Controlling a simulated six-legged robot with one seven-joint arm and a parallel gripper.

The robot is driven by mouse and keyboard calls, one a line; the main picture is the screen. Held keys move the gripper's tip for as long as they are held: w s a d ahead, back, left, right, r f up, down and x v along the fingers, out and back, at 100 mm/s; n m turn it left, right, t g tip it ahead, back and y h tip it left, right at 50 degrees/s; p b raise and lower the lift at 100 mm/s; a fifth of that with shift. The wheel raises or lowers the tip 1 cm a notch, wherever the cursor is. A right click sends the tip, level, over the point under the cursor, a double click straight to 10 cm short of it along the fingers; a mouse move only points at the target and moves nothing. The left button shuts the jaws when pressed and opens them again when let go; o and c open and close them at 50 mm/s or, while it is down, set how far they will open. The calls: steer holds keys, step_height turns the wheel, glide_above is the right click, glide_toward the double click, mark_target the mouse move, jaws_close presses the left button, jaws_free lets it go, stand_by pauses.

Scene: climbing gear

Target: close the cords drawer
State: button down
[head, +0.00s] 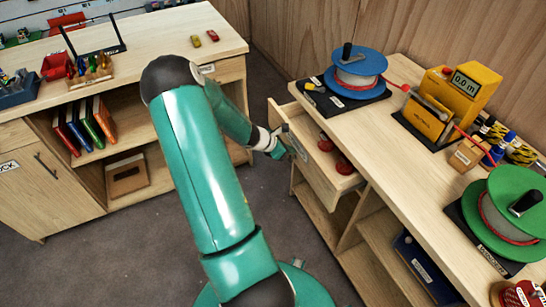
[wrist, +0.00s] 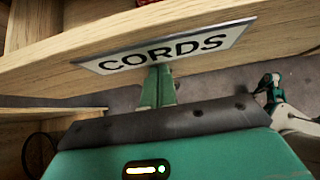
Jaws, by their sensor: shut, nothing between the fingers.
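The cords drawer (head: 303,168) is pulled out from the wooden bench on the right in the head view, and red items (head: 343,166) lie inside it. Its front (wrist: 250,48) with the white CORDS label (wrist: 165,50) fills the upper part of the wrist view. My gripper (head: 279,153) is shut and empty at the outer side of the drawer front. In the wrist view its fingers (wrist: 157,84) point at the front just below the label, and their tips are partly hidden by it. I cannot tell whether they touch the front.
The bench top (head: 395,165) above the drawer carries a blue spool (head: 357,68), a yellow meter (head: 468,86) and a green spool (head: 508,208). A second wooden bench (head: 150,50) with shelves and books stands to the left. Grey floor (head: 285,225) lies between the benches.

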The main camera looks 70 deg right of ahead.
mark_target(321, 138)
steer(key=s+d, duration=0.8)
steer(key=shift+s+d, duration=0.15)
steer(key=shift+d, duration=0.1)
steer(key=shift+s+d+r, duration=0.1)
steer(key=shift+s+d, duration=0.25)
steer(key=shift+s, duration=0.3)
steer(key=shift+w+a, duration=0.2)
steer(key=shift+w, duration=0.25)
steer(key=w+a, duration=0.2)
steer(key=w, duration=0.1)
steer(key=shift+w+a, duration=0.2)
steer(key=shift+a, duration=0.15)
steer(key=v, duration=0.9)
steer(key=shift+w+a+r, duration=0.2)
steer(key=shift+w, duration=0.1)
